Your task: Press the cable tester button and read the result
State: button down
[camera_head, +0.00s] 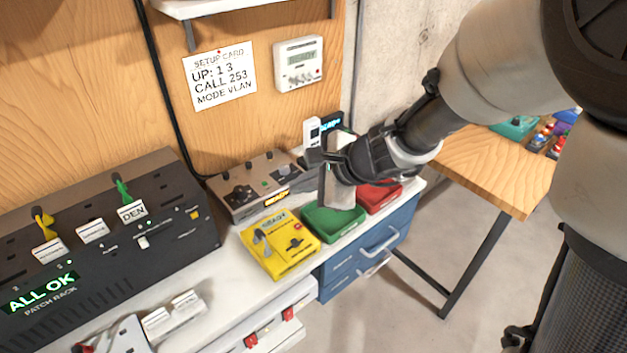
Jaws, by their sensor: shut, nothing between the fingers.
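A yellow box (281,245), apparently the cable tester, lies on the white bench. My gripper (334,190) reaches in from the right and is shut and empty. In the picture it is above and to the right of the yellow box, over the green bin (333,225), apart from the box. My gripper and wrist hide parts of the green and red bins.
A black patch rack (100,240) reading ALL OK stands left. A brown box (262,185) with an amber display stands behind. A setup card (219,77) and a white wall unit (299,63) hang above. A red bin (380,196) and wooden table (490,170) are right.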

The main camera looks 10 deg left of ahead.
jog(key=b, duration=0.7)
send_over(303, 230)
notch_tip(303, 230, down, 8)
jog(key=shift+r, duration=0.1)
jog(key=shift+f+b, duration=0.5)
dwell(1.3)
jog(key=shift+f+b, duration=0.4)
jog(key=shift+b, duration=0.2)
jog(key=shift+f+b, duration=0.4)
jog(key=shift+b, duration=0.05)
dwell(0.3)
jog(key=shift+r, duration=0.2)
jog(key=shift+r+p, duration=0.6)
